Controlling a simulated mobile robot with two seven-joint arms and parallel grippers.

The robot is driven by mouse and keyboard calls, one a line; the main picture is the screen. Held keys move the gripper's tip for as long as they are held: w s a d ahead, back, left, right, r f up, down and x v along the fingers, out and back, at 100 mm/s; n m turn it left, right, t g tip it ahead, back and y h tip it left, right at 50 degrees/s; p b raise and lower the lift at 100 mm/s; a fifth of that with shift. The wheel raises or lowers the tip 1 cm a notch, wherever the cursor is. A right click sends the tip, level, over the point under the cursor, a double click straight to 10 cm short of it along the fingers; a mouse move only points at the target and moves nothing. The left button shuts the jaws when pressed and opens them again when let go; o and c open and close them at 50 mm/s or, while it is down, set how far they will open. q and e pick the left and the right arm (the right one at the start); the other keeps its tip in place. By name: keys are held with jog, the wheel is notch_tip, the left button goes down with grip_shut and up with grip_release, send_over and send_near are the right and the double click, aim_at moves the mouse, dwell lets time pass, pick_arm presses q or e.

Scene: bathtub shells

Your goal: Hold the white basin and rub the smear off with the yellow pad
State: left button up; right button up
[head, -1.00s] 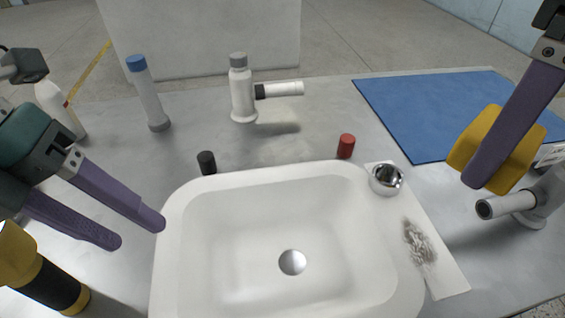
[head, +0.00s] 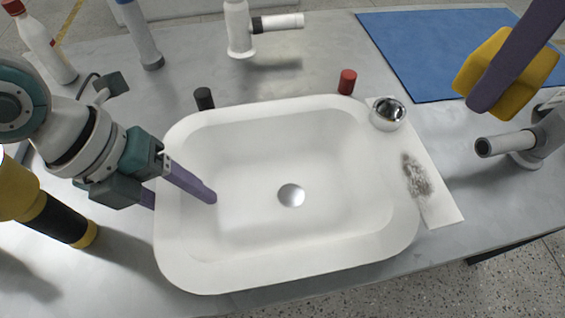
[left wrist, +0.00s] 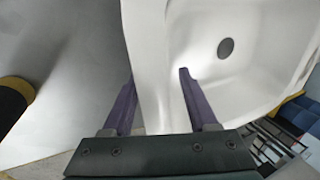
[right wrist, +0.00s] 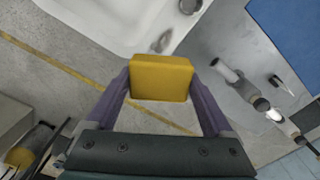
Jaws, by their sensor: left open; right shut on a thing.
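The white basin (head: 320,275) stands on the grey table, with a round metal drain in its floor. A dark grey smear (head: 416,177) lies on a flat white panel (head: 440,213) beside its right rim; it also shows in the right wrist view (right wrist: 160,42). My left gripper (left wrist: 157,76) is open around the basin's left wall, one finger inside and one outside. The left wrist view shows the wall between the fingers; I cannot tell whether they touch it. My right gripper (right wrist: 160,80) is shut on the yellow pad (head: 507,75), held up at the right, apart from the smear.
A chrome ring-shaped piece (head: 388,113) sits at the panel's far end. A red peg (head: 347,82) and a black peg (head: 204,99) stand behind the basin. A grey pipe fitting (head: 515,145) stands right. A yellow-black cylinder (head: 45,212) is left. A blue mat (head: 420,40) lies behind.

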pick_arm(q)
jog(key=shift+c, duration=0.4)
grip_shut()
jog(key=shift+o, duration=1.9)
grip_release()
jog(key=shift+c, duration=0.3)
grip_shut()
